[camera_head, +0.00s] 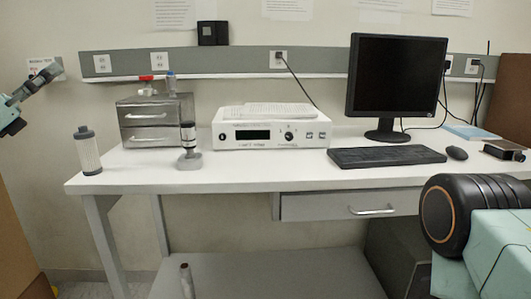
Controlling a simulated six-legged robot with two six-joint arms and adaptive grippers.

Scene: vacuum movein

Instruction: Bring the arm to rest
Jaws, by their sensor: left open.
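My left gripper (42,80) shows at the left edge of the head view, raised in front of the wall. It is small in the picture and open, with nothing between its fingers. It is apart from the white table (250,174) and everything on it. Part of my right arm fills the lower right corner; its gripper is out of the picture.
On the table stand a grey filter cylinder (87,151), a small metal device (189,148), a drawer box (154,122), a white instrument (271,130), a monitor (408,77), a keyboard (386,157) and a mouse (457,153). Brown panels stand at both sides.

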